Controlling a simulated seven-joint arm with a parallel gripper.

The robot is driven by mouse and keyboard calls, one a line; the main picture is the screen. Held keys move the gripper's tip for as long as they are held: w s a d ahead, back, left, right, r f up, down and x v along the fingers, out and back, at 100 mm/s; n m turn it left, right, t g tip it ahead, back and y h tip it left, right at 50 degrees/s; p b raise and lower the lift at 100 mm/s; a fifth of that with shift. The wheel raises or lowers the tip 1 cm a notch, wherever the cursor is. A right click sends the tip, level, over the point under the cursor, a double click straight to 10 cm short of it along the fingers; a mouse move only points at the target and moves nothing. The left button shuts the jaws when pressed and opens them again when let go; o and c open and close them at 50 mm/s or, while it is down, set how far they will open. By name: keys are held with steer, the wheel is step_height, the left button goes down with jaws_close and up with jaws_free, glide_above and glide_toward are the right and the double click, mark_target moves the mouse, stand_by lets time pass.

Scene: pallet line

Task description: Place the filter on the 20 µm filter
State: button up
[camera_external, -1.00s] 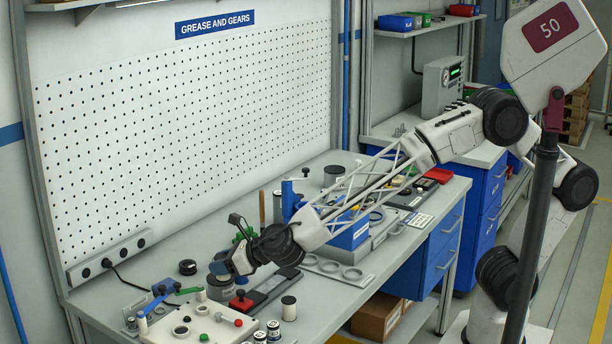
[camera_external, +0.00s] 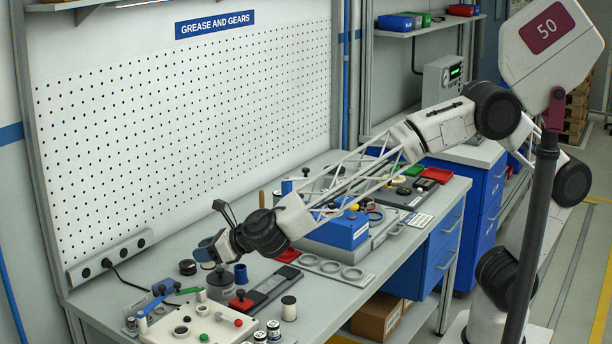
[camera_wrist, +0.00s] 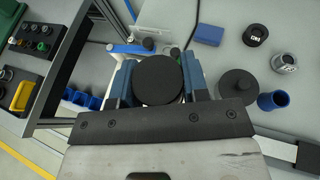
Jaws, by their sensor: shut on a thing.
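My gripper (camera_wrist: 160,82) is shut on a black round piece, which I take to be the filter (camera_wrist: 160,80); its flat dark face fills the space between the blue fingers. In the external view my gripper (camera_external: 207,250) is raised above the left part of the bench, tilted, and the held piece is hard to make out there. A dark grey cylinder with a small knob (camera_wrist: 238,85) stands apart from the held piece, on its right in the wrist view. I cannot read any 20 µm label, so I cannot tell which thing is that filter.
A blue cylinder (camera_wrist: 273,101) stands beside the knobbed cylinder. A metal jar (camera_wrist: 284,62) and a black labelled cap (camera_wrist: 255,35) are behind them. A pale fixture block (camera_external: 195,325) and a black-and-white spool (camera_external: 289,308) stand near the bench front. The pegboard (camera_external: 190,110) rises behind.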

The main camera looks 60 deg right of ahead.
steer(key=shift+s+d+f+m+t+h, duration=0.1)
steer(key=shift+s+d+m+t+h, duration=0.1)
steer(key=shift+d+m+h, duration=0.3)
steer(key=shift+s+d+f+m+t+h, duration=0.1)
steer(key=shift+s+d+m+h, duration=0.05)
steer(key=shift+m+h, duration=0.5)
steer(key=s+d+f+m+h, duration=0.2)
steer(key=s+d+m+h, duration=0.3)
steer(key=h, duration=0.1)
steer(key=m+g+h, duration=0.4)
steer(key=m+h, duration=0.2)
glide_above(289, 299)
steer(key=f, duration=0.2)
steer(key=shift+w+r, duration=0.1)
steer(key=shift+f, duration=2)
steer(key=shift+f, duration=2)
steer(key=shift+f, duration=0.1)
